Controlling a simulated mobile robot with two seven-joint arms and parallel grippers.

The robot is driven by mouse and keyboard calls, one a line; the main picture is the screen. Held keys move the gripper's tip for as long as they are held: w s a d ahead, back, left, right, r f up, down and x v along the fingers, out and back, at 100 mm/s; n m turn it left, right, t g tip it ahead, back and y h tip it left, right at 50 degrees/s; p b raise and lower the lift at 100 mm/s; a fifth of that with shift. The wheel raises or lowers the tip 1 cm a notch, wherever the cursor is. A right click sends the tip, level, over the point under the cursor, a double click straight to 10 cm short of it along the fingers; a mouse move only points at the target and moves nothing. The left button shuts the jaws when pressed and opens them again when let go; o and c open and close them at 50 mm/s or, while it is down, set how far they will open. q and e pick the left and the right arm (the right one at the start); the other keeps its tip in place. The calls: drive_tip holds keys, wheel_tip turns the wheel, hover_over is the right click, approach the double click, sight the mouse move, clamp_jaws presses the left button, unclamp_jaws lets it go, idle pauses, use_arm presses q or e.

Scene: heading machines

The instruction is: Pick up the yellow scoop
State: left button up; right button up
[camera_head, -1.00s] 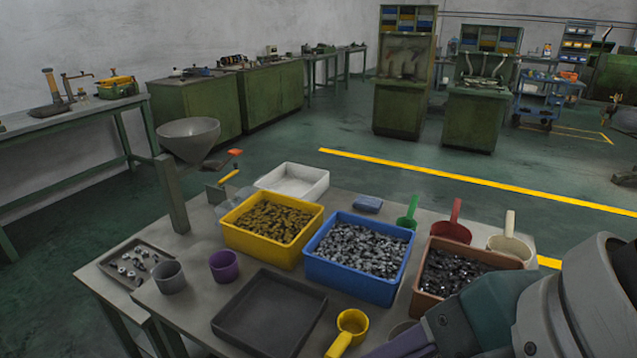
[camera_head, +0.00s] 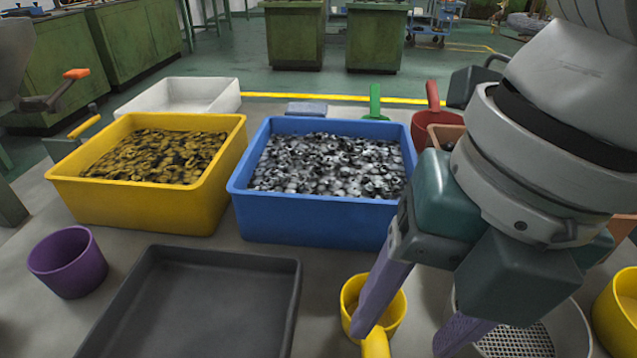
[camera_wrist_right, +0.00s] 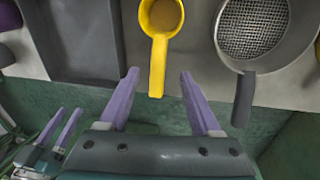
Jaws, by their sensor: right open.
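The yellow scoop (camera_head: 392,308) lies on the table right of the dark grey tray, its handle toward the bottom edge. It also shows in the right wrist view (camera_wrist_right: 158,60), with its cup at the top and its handle pointing at my gripper. My right gripper (camera_head: 405,338) is open and empty above the scoop. In the wrist view its purple fingers (camera_wrist_right: 160,76) stand either side of the handle's end, with gaps on both sides. One finger hides part of the cup in the head view. My left gripper (camera_wrist_right: 60,128) shows at lower left of the wrist view, fingers apart and empty.
A sieve (camera_wrist_right: 252,28) with a dark handle lies right of the scoop. The dark grey tray (camera_head: 190,300) is to its left. Behind stand the blue bin (camera_head: 310,220) and yellow bin (camera_head: 140,205) of parts. A purple cup (camera_head: 68,262) stands at left.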

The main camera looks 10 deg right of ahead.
sight(375, 350)
drive_tip(key=f, duration=0.2)
drive_tip(key=a+f+b, duration=0.1)
drive_tip(key=f, duration=0.2)
drive_tip(key=f+b, duration=0.1)
drive_tip(key=f, duration=0.1)
drive_tip(key=shift+a+f, duration=0.3)
drive_tip(key=shift+a, duration=0.05)
drive_tip(key=shift+w, duration=0.1)
drive_tip(key=shift+c, duration=0.3)
clamp_jaws()
